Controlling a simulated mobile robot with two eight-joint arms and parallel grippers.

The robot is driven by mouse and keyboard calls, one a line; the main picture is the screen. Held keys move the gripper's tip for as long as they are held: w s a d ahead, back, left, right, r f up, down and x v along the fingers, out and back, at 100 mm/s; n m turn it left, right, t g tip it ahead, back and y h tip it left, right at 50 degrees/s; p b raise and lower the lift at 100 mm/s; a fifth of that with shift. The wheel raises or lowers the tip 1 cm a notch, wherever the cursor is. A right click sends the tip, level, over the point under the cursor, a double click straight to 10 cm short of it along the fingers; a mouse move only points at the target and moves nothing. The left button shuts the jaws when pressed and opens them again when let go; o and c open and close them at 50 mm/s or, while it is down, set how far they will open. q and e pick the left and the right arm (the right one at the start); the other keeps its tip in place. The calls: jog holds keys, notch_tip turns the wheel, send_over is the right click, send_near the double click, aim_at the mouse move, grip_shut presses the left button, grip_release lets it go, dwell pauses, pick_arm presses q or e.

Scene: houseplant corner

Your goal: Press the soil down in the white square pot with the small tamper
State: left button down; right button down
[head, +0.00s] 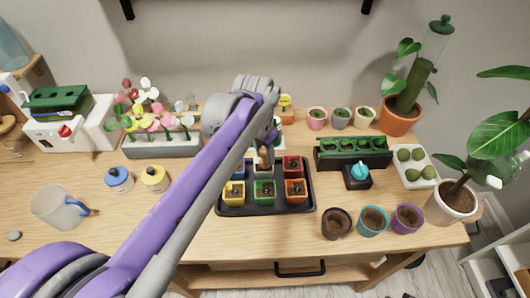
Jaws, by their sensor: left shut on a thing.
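My left arm reaches in from the lower left, and its gripper (268,136) is over the back middle of the black tray (222,211). The gripper is shut on the small tamper (264,155), whose brown part shows just below the fingers. The tamper points down at the white square pot (264,168) in the middle of the tray's back row. My gripper and the tamper hide most of that pot and its soil. I cannot tell whether the tamper touches the soil. My right gripper is not in view.
Yellow (234,196), green (264,196), orange (295,191) and red (291,165) square pots crowd the tray. A black box with a teal knob (359,172) and round pots (372,222) stand right. A jug (56,207) stands left. The front left table is fairly clear.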

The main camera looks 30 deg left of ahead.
pick_arm(q)
jog(key=shift+f, duration=0.4)
jog(key=shift+f, duration=0.1)
dwell(1.2)
jog(key=shift+r+p, duration=2.45)
jog(key=shift+r, duration=1.15)
jog(key=shift+a+f, duration=0.1)
